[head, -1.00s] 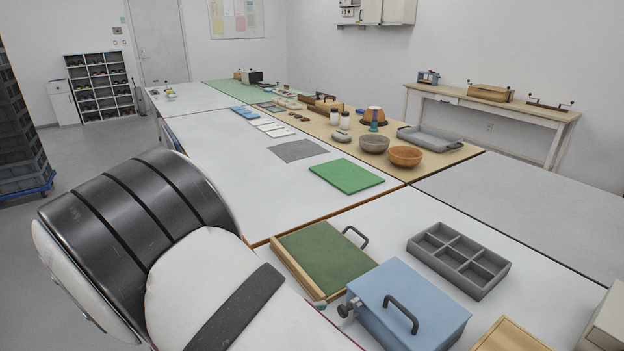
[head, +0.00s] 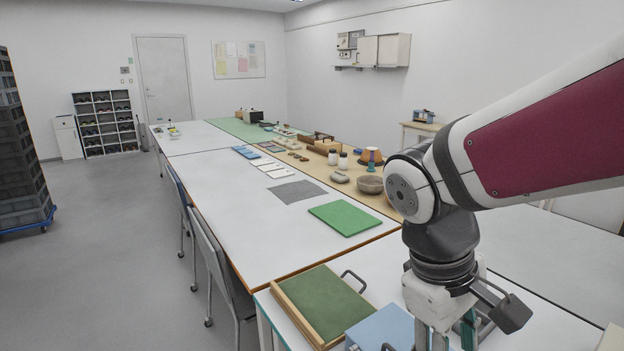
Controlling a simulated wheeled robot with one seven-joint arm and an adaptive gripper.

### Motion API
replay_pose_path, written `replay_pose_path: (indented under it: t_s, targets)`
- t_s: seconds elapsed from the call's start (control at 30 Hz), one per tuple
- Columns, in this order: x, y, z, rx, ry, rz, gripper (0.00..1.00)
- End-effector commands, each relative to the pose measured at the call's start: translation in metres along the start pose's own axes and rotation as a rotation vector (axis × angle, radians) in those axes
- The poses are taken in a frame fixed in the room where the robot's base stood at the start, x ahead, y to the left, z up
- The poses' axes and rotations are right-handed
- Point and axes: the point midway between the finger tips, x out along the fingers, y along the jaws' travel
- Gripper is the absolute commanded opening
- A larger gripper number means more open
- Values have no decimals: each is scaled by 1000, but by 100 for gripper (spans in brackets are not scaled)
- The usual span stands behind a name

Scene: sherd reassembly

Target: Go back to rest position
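My gripper (head: 445,334) hangs pointing down at the lower right of the head view, under my white and maroon arm. Its fingers run out of the bottom edge, so the tips are hidden and I cannot tell whether they are open or shut. It shows in front of the near table, just right of the blue box (head: 384,328). The green-topped wooden tray (head: 325,303) with a dark handle lies left of the box.
A green mat (head: 345,217) and a grey mat (head: 299,191) lie on the long white table (head: 232,212). A grey bowl (head: 369,185) and several small items stand beyond. Chairs (head: 222,263) line the left side.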

Motion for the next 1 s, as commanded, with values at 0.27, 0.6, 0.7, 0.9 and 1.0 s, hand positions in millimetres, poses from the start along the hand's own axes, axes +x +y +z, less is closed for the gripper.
replay_pose_path:
  t_s: [0.27,0.6,0.7,0.9,1.0]
  targets:
    - [-34,-1,56,321,258,-111,43]
    - [-53,-8,86,545,451,-159,43]
    - [-54,-9,87,559,463,-161,43]
    - [-54,-9,87,559,463,-161,43]
    - [-54,-9,87,558,463,-161,43]
